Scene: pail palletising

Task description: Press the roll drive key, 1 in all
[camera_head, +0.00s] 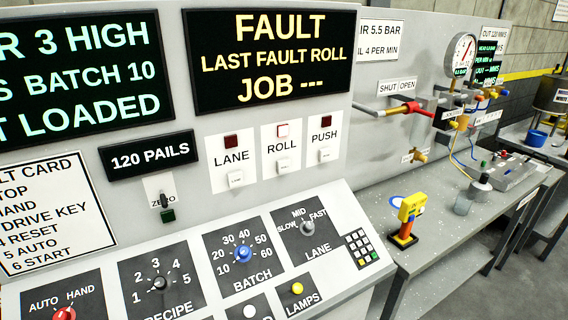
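The roll drive key (284,164) is a small pale key on the white ROLL plate (282,147) of the upright grey panel. A red lamp with a bright, pale face (282,130) sits above the ROLL label and looks lit. To its left is the LANE plate with a dark red lamp (231,141) and a pale key (236,177). The display (268,60) above reads FAULT, LAST FAULT ROLL, JOB ---. Neither gripper is in view.
A sloped console below carries the AUTO/HAND knob (64,314), recipe knob (160,283), blue batch knob (243,253), lane knob (307,228) and a keypad (361,247). A yellow device (408,212) stands on the bench at right. The space before the keys looks clear.

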